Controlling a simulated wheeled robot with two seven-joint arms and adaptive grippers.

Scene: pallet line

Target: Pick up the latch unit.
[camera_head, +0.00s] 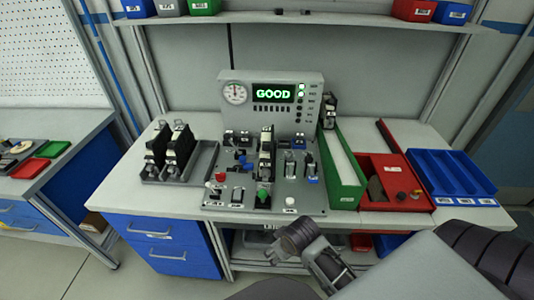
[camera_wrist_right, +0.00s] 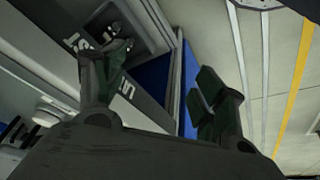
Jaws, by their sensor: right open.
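A black and beige latch unit (camera_head: 266,150) stands upright in the test fixture (camera_head: 240,193) at the middle of the bench. Two similar units (camera_head: 157,146) (camera_head: 180,147) stand in a grey tray at the left. Another (camera_head: 329,110) stands at the back end of the green bin. My right gripper (camera_head: 328,266) is in front of the bench's front edge, apart from all the units. In the right wrist view its two fingers (camera_wrist_right: 155,88) are spread with nothing between them. My left gripper is not in view.
The tester's display (camera_head: 273,93) reads GOOD in green. Right of the fixture are a long green bin (camera_head: 348,196), a red bin (camera_head: 402,203) with small parts in it, and a blue divided tray (camera_head: 480,202). A shelf with small bins crosses above. Blue drawers are below left.

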